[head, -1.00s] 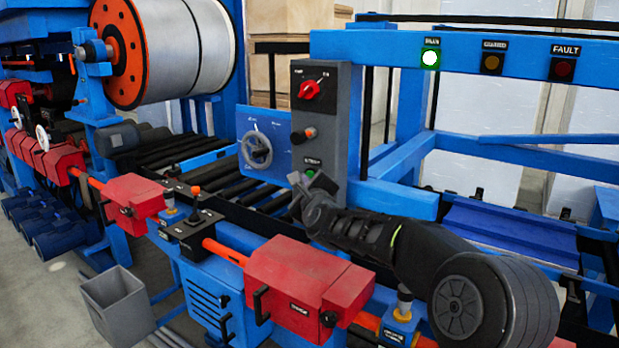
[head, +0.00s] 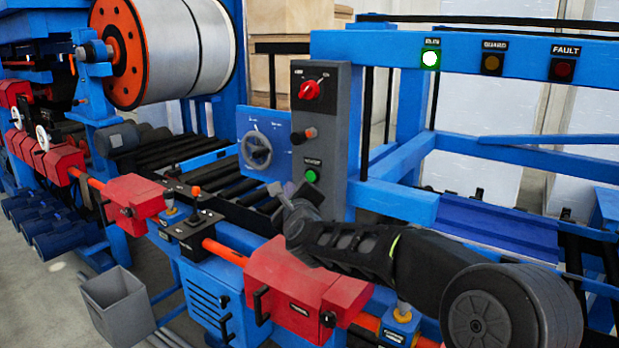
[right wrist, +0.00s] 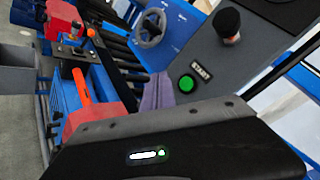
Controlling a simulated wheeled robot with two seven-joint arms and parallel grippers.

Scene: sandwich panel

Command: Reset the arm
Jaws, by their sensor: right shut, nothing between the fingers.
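My right arm comes in from the lower right in the head view. Its gripper (head: 281,190) is shut and empty, just below and left of the green start button (head: 311,176) on the grey control panel (head: 340,130), apart from the button. In the right wrist view the shut fingers (right wrist: 157,92) show left of the green button (right wrist: 187,84) and its START label. The red selector knob (head: 310,90) and a black knob (head: 303,135) sit higher on the panel. My left gripper is in neither view.
A blue plate with a grey handwheel (head: 257,150) is left of the panel. Red housings (head: 305,285) lie under my right arm. A blue beam (head: 480,52) carries a lit green RUN lamp (head: 430,58) and dark GUARD and FAULT lamps. A grey bin (head: 118,305) stands lower left.

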